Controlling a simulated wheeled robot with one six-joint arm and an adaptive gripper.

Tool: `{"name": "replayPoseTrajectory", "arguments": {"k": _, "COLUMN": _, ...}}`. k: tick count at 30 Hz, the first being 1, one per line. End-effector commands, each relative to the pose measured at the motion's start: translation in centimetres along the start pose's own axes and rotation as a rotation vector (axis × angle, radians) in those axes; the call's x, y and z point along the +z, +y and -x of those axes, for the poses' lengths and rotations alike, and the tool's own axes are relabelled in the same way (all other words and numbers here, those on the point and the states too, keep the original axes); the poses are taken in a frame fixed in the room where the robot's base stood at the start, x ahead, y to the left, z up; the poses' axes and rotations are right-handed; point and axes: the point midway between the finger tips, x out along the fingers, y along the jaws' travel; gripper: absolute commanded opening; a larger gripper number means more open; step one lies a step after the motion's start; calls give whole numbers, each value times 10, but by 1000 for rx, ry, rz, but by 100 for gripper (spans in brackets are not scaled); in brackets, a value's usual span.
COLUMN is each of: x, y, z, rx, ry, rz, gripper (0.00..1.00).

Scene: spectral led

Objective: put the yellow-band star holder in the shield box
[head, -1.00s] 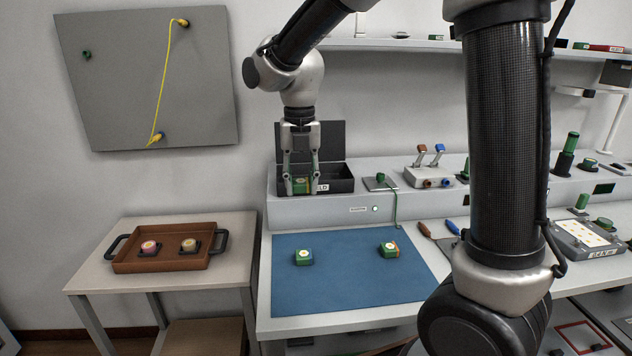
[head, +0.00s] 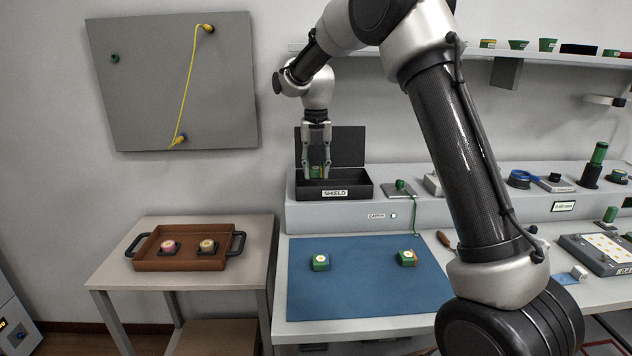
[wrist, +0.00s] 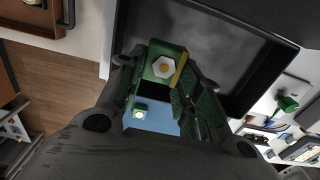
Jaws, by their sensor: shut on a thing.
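My gripper (head: 316,172) is shut on a green block-shaped holder with a yellow band, the yellow-band star holder (wrist: 164,66). Its top shows a pale hexagon with a yellow centre in the wrist view. In the head view the held holder is small and partly hidden between the fingers. The shield box (head: 334,193) is black, labelled SHIELD, with its lid standing open at the back. In the head view the gripper is over the left part of the box. In the wrist view the dark box interior (wrist: 215,45) lies beside and behind the holder. I cannot tell whether the holder touches the box.
Two similar green holders (head: 320,262) (head: 407,258) lie on the blue mat (head: 360,290). A brown tray (head: 150,262) with two round-topped pieces stands on the left side table. A small device with a green knob (head: 399,185) sits right of the box. My arm hides part of the bench.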

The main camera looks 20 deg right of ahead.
Motion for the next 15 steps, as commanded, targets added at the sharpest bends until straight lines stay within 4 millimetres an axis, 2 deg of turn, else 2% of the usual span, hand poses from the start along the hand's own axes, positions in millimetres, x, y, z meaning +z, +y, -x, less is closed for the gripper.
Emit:
{"name": "replayPoseTrajectory", "arguments": {"k": 6, "x": -1, "y": 0, "z": -36, "rx": -1, "ry": 2, "rz": 0, "gripper": 12}}
{"name": "replayPoseTrajectory", "arguments": {"k": 9, "x": -1, "y": 0, "z": -42, "rx": -1, "ry": 1, "rz": 0, "gripper": 12}}
{"name": "replayPoseTrajectory", "arguments": {"k": 15, "x": -1, "y": 0, "z": -42, "rx": 0, "ry": 0, "rz": 0, "gripper": 12}}
